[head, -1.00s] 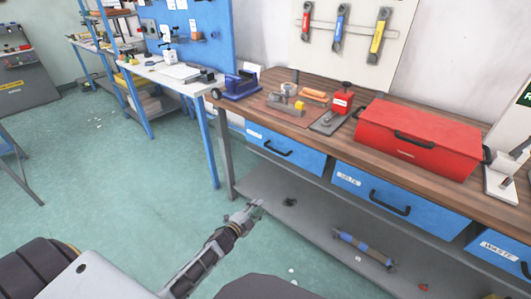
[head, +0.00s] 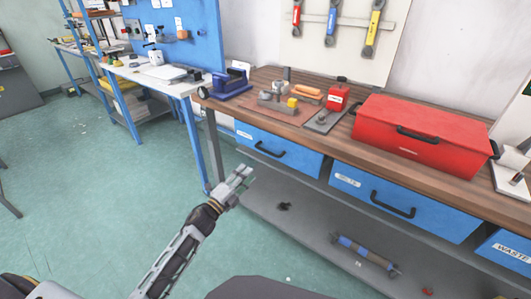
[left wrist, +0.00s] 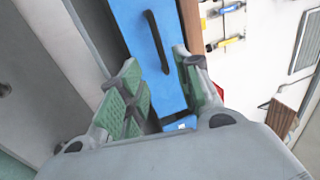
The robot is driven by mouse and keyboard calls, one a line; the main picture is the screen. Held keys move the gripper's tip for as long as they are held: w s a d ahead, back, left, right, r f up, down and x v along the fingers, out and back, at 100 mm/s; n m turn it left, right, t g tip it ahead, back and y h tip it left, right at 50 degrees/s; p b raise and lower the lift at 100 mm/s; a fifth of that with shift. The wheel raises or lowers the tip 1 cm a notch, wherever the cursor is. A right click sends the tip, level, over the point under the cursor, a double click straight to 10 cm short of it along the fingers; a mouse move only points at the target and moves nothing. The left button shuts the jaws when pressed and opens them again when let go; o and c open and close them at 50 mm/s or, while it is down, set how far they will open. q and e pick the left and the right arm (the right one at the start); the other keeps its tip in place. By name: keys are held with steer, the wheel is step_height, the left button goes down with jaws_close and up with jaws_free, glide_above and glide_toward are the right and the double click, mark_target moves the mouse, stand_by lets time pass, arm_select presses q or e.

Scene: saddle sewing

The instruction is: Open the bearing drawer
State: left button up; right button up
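The leftmost blue drawer (head: 278,150) under the wooden workbench appears closed. It has a black bar handle (head: 270,150) and a small white label too blurred to read. My left gripper (head: 243,173) is open and empty, left of and below this drawer's handle, apart from it. In the left wrist view, the open green-padded fingers (left wrist: 157,75) point toward a blue drawer front (left wrist: 130,22) with a black handle (left wrist: 158,40) beyond the fingertips. My right gripper is not in view.
A drawer labelled BELTS (head: 405,203) and one labelled WASTE (head: 508,250) sit to the right. A grey lower shelf (head: 310,222) runs beneath. The bench top carries a red toolbox (head: 420,135) and a blue vise (head: 228,84).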

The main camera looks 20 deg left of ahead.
mark_target(267, 152)
arm_select(q)
steer(key=shift+w, duration=0.2)
steer(key=b+x, duration=0.1)
steer(key=x, duration=1.2)
steer(key=shift+w+d+b, duration=0.1)
steer(key=shift+b, duration=0.2)
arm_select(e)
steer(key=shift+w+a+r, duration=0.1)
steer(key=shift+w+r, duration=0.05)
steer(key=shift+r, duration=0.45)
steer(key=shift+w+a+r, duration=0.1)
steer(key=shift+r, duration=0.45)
arm_select(q)
steer(key=shift+w, duration=0.1)
jaws_close()
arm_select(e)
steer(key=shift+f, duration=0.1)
